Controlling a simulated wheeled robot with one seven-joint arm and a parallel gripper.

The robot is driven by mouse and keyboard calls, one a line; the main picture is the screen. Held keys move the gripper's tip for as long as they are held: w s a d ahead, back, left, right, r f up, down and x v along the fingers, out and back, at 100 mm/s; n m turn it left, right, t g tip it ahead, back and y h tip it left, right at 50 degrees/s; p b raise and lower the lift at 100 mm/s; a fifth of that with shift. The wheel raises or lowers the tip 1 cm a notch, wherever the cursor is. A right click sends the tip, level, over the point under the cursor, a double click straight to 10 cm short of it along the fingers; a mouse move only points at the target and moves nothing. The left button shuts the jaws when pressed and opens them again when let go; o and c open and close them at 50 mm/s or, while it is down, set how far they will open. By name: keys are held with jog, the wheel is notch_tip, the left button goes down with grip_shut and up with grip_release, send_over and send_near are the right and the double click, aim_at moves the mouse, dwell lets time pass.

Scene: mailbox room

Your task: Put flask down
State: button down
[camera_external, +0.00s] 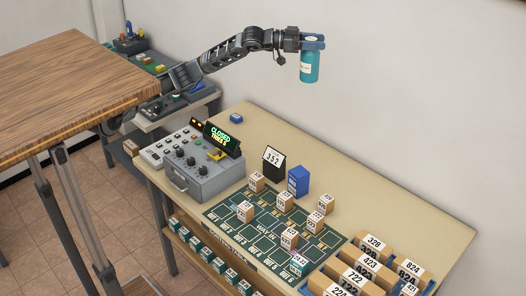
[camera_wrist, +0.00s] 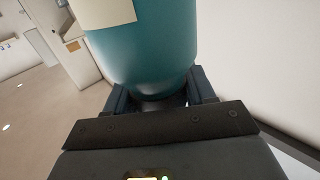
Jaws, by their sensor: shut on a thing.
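The flask (camera_external: 309,70) is a teal cylinder with a pale label. It hangs upright in the air above the back of the beige table (camera_external: 258,125), clear of the surface. My gripper (camera_external: 313,44) is shut on it near its upper end. In the wrist view the flask (camera_wrist: 148,50) fills the upper middle, between the two dark fingers of my gripper (camera_wrist: 160,98). Part of the flask lies outside that view.
A grey control box (camera_external: 200,175) with a lit sign stands at the table's left. A green grid mat (camera_external: 225,207) bears several numbered boxes. A blue box (camera_external: 298,181) and a number card (camera_external: 273,162) stand behind it. More boxes fill trays (camera_external: 428,284) at right. The table's back strip is mostly bare.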

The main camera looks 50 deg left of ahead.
jog(key=w+d+f+m+g+h+b, duration=0.1)
jog(key=w+d+f+m+g+b, duration=0.1)
jog(key=f, duration=0.6)
jog(key=w+d+f+m+g+h+b, duration=0.1)
jog(key=w+f+g+h, duration=0.1)
jog(key=f, duration=0.7)
jog(key=w+a+f+b, duration=0.1)
jog(key=a+f, duration=0.2)
jog(key=f, duration=0.6)
jog(key=w+a+f, duration=0.2)
jog(key=a+f, duration=0.2)
jog(key=f, duration=0.6)
jog(key=w+a+f+b, duration=0.1)
jog(key=a+f, duration=0.3)
jog(key=f, duration=0.6)
jog(key=shift+w+m+g+b, duration=0.3)
jog(key=shift+w+m+g, duration=0.1)
jog(key=shift+w, duration=0.1)
jog(key=shift+f, duration=0.15)
jog(key=shift+c, duration=1.9)
grip_release()
